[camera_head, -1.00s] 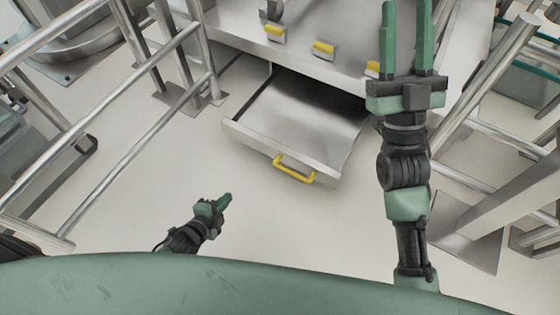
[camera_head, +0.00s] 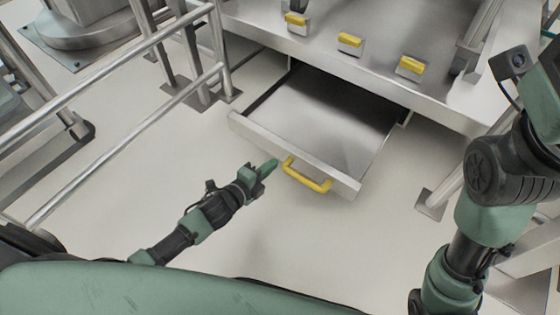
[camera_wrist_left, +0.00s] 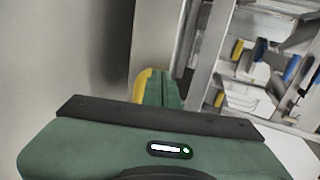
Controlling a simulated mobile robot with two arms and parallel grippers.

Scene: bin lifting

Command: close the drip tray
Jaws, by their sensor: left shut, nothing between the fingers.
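The drip tray (camera_head: 258,138) is a wide, shallow steel drawer pulled out from under the steel machine in the head view. A yellow handle (camera_head: 306,178) is on its front face. My left gripper (camera_head: 270,165) is shut and empty, just in front of the tray's front face and left of the handle. I cannot tell whether it touches the tray. In the left wrist view, its green fingers (camera_wrist_left: 160,88) lie together, with a strip of yellow, probably the handle (camera_wrist_left: 141,86), beside them. My right arm shows at the right; its gripper is out of the picture.
The machine's steel ledge (camera_head: 375,75) with several yellow-handled parts is above and behind the tray. Steel railings (camera_head: 135,125) stand at the left. A post foot (camera_head: 432,204) is on the floor to the right. The floor in front of the tray is clear.

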